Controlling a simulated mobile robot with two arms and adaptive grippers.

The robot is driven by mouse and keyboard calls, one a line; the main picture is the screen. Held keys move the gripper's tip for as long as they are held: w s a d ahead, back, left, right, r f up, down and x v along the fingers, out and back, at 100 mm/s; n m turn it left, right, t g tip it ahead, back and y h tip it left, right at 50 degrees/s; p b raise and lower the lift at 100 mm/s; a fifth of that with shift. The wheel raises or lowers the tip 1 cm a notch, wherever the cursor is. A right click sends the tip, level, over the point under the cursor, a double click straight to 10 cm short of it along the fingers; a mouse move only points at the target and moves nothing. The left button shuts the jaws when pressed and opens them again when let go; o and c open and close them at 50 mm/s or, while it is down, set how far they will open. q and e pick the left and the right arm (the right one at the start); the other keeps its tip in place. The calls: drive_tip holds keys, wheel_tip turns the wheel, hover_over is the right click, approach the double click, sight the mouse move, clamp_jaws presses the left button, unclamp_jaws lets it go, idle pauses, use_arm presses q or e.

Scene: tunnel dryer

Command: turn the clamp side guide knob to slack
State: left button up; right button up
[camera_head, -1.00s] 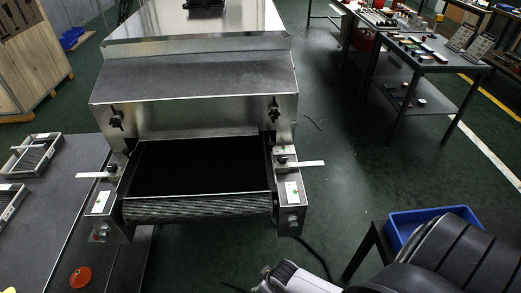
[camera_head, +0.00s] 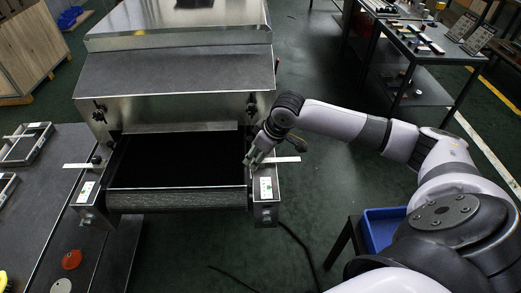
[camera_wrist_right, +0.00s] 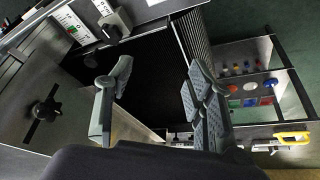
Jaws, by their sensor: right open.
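The tunnel dryer's black belt (camera_head: 175,160) has a pale side guide bar on each side, the left bar (camera_head: 80,165) and the right bar (camera_head: 284,160). A dark clamp knob (camera_head: 97,158) shows by the left bar; around the right bar the gripper covers that spot. My right gripper (camera_head: 252,160) is open and empty, over the belt's right edge at the right bar. In the right wrist view a black knob (camera_wrist_right: 118,22) on a labelled plate lies ahead of the spread fingers (camera_wrist_right: 160,78), apart from them. My left gripper is out of view.
Hood knobs (camera_head: 99,112) (camera_head: 251,105) stand on the steel front; one shows large in the wrist view (camera_wrist_right: 45,110). A side table (camera_head: 45,220) with trays and coloured discs is on the left. A blue bin (camera_head: 382,229) is under my right arm. Open floor lies front right.

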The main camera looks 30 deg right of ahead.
drive_tip(key=w+d+r+m, duration=0.1)
drive_tip(key=d+r+m, duration=0.1)
drive_tip(key=d+r, duration=0.5)
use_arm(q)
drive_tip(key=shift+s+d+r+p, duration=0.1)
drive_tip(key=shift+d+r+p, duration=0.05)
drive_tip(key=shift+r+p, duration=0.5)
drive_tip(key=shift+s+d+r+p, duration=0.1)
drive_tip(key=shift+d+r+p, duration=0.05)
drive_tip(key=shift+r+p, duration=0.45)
use_arm(e)
drive_tip(key=shift+h, duration=0.3)
drive_tip(key=x, duration=1.7)
drive_tip(key=shift+w+d+f, duration=0.1)
drive_tip(key=shift+w+f, duration=0.1)
drive_tip(key=c, duration=1.2)
drive_tip(key=shift+o, duration=0.2)
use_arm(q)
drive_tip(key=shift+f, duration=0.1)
